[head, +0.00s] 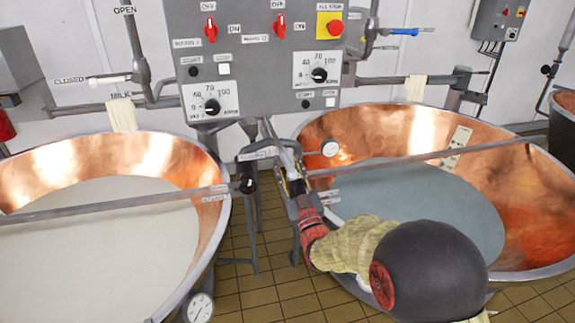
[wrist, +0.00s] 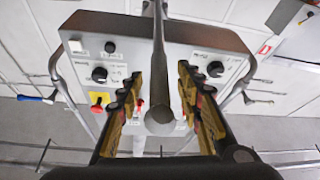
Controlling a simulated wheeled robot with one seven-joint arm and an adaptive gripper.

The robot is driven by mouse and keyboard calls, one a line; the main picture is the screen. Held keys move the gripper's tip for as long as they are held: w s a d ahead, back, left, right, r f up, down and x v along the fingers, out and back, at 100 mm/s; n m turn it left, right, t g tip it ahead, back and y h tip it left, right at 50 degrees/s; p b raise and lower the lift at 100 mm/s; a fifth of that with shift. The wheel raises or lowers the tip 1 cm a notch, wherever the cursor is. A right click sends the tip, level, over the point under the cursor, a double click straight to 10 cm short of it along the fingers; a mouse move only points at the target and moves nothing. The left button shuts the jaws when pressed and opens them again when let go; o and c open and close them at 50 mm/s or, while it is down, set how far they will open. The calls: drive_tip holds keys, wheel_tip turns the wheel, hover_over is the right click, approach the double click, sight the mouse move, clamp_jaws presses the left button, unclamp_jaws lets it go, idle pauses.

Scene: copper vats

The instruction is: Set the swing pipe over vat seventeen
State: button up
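A grey metal pipe, which looks like the swing pipe (wrist: 159,85), runs between my fingers in the wrist view, its round open end facing the camera. In the head view the pipe (head: 270,133) comes out below the control panel, over the gap between the two vats. My gripper (head: 291,178) is at its near end; its fingers (wrist: 158,92) stand on both sides of the pipe with narrow gaps. The left copper vat (head: 205,158) holds white liquid, the right one (head: 525,200) grey-blue liquid. Small rim labels are too small to read, so I cannot tell which is seventeen.
The grey control panel (head: 255,60) with knobs, red switches and an emergency stop hangs behind the pipe. A flat bar (head: 110,206) crosses the left vat and another (head: 430,158) the right vat. Dial gauges (head: 199,307) sit on the vats. Tiled floor (head: 262,285) shows between them.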

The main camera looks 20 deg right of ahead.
drive_tip(key=shift+w+r, duration=0.25)
drive_tip(key=shift+w, duration=0.25)
clamp_jaws()
idle(0.7)
